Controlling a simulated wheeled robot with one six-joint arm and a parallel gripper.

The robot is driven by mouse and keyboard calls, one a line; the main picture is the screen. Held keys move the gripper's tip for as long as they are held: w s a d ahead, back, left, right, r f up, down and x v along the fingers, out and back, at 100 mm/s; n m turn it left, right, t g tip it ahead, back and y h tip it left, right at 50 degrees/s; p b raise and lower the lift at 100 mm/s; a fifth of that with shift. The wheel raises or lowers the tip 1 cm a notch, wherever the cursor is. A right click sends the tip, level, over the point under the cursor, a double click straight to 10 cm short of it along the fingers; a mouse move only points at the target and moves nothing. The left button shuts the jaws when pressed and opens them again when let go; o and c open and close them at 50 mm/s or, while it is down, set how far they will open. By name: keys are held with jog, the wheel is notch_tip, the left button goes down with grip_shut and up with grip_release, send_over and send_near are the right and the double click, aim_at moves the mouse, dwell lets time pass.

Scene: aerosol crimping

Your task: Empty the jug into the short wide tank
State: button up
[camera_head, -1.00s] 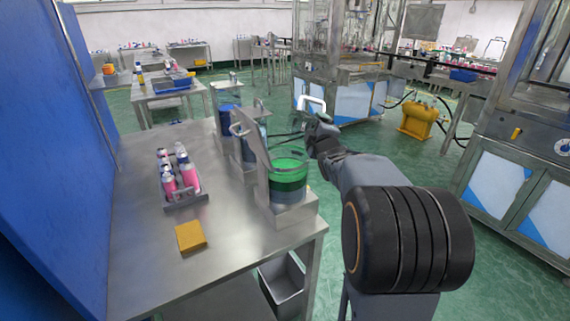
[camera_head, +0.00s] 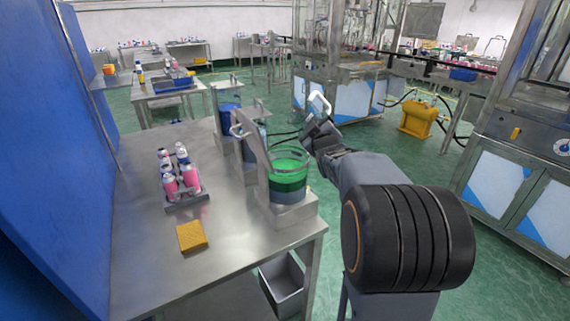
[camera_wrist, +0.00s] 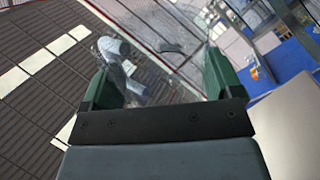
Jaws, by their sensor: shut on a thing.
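My gripper (camera_head: 318,130) is shut on the jug, in the air just beyond and right of the nearest tank. The jug's white handle (camera_head: 319,103) shows tilted above the gripper in the head view. In the wrist view, the jug's clear wall (camera_wrist: 165,40) and a pale handle-like part (camera_wrist: 118,60) show between and beyond my green fingers (camera_wrist: 158,80). The jug's contents cannot be made out. A wide clear tank (camera_head: 289,178) with green liquid stands on a metal stand at the table's right edge. Its open rim is left of and below the gripper.
Two blue-filled tanks (camera_head: 229,112) stand farther along the steel table (camera_head: 145,255). A rack of pink cans (camera_head: 182,180) and a yellow sponge (camera_head: 191,237) lie left. A grey bin (camera_head: 284,283) stands below the table.

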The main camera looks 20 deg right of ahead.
aim_at(304, 134)
jog(key=shift+a+r+m, duration=0.1)
jog(key=shift+r+m, duration=0.1)
jog(key=shift+m, duration=0.3)
jog(key=shift+w+a+f+m+b, duration=0.1)
jog(key=shift+a+f+m+b, duration=0.2)
jog(key=shift+m, duration=0.4)
jog(key=shift+w+a+m, duration=0.1)
jog(key=shift+a+m, duration=0.25)
jog(key=shift+m, duration=0.75)
jog(key=shift+b, duration=0.35)
jog(key=shift+w+a+f+m+b, duration=0.15)
jog(key=shift+a+f+m+b, duration=0.35)
jog(key=shift+m+b, duration=0.2)
jog(key=shift+w+a+f+m+b, duration=0.15)
jog(key=shift+a+m+b, duration=0.3)
jog(key=shift+m, duration=0.45)
